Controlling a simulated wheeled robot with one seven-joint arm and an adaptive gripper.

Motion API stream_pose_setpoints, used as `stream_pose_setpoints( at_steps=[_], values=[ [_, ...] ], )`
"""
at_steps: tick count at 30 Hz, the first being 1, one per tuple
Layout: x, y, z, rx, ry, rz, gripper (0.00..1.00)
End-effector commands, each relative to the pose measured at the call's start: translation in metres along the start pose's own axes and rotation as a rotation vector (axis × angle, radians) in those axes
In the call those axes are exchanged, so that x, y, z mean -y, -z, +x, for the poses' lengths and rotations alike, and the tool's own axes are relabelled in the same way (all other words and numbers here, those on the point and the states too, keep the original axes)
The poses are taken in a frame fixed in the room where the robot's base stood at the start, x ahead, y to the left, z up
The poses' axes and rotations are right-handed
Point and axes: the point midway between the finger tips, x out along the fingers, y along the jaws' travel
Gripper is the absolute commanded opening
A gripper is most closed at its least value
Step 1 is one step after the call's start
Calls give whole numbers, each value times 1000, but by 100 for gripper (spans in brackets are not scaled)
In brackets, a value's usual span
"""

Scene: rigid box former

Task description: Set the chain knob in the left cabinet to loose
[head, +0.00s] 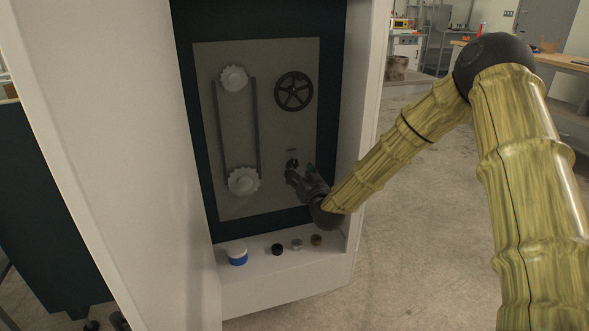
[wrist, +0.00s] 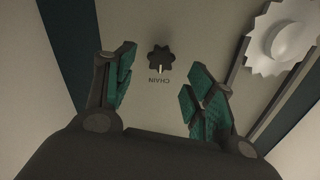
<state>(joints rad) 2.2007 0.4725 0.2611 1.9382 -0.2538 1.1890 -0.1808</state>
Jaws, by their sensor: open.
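The chain knob (wrist: 161,59) is a small dark lobed knob with a light pointer mark, on the grey panel inside the cabinet. In the wrist view the word CHAIN stands beside it, upside down, and the pointer is toward that word. In the head view the knob (head: 292,164) shows just above my gripper's fingers. My gripper (head: 298,175) is open in front of the panel. In the wrist view its green-padded fingers (wrist: 158,90) stand wide apart, one to each side of the knob's line, with no visible contact.
The panel (head: 270,205) also bears two pale sprockets (head: 234,78) (head: 243,181) joined by a chain and a black handwheel (head: 294,91). A blue-and-white tub (head: 237,255) and several small round items (head: 277,249) stand on the cabinet floor. The white door (head: 110,130) stands open at the left.

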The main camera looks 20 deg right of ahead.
Motion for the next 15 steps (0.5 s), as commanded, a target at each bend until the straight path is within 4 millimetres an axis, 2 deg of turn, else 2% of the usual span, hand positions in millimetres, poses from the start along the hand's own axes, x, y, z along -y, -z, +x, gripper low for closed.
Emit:
stream_pose_setpoints(
  at_steps=[7, 15],
  values=[
    [0, -2, 35, 0, 0, 0, 54],
    [0, -1, 49, 2, 0, 0, 54]
  ],
)
